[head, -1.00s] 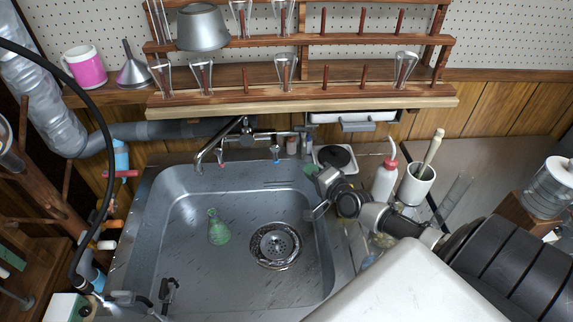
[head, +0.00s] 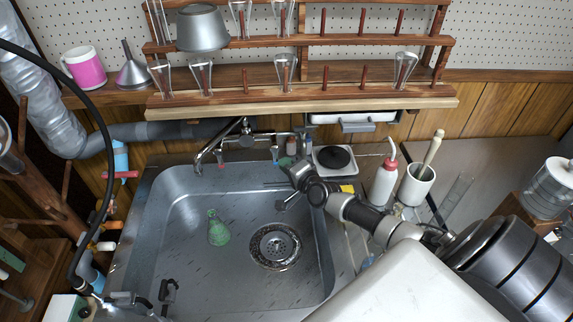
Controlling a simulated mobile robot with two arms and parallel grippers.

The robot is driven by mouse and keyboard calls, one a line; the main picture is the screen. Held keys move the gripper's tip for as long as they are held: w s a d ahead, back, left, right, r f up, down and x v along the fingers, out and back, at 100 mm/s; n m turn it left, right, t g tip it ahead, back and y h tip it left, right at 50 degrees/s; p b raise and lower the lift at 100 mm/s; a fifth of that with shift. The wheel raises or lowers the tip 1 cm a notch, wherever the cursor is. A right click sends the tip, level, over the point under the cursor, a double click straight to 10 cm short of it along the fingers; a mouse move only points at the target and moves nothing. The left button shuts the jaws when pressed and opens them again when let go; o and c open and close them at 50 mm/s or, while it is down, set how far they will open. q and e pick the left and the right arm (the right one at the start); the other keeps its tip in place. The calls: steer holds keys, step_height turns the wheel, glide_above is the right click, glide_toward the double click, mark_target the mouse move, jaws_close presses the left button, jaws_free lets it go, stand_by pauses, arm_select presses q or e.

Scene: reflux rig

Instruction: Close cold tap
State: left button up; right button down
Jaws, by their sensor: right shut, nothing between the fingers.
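The sink faucet (head: 250,137) is on the back edge of the steel sink. The cold tap, with a small blue mark (head: 275,155), is on its right side, and a red-marked tap (head: 222,165) is on its left. My right gripper (head: 284,186) is shut and empty. It hangs over the back right of the sink, just in front of and below the blue mark. A gap or contact with the tap cannot be told. A dark jointed part at the lower left edge of the sink (head: 168,291) seems to be my left gripper; its jaws are unclear.
The sink basin (head: 170,240) holds a green flask (head: 217,228) beside the drain (head: 274,247). A wooden rack (head: 300,95) with glassware overhangs behind.

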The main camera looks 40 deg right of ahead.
steer(key=shift+w+a+m+t+b, duration=0.15)
steer(key=shift+a+m+t+b, duration=0.2)
steer(key=shift+b, duration=0.65)
steer(key=s+p, duration=0.3)
steer(key=s, duration=0.8)
steer(key=shift+d+r+p, duration=0.3)
steer(key=shift+r+p, duration=0.05)
steer(key=shift+p, duration=0.05)
steer(key=shift+r, duration=0.1)
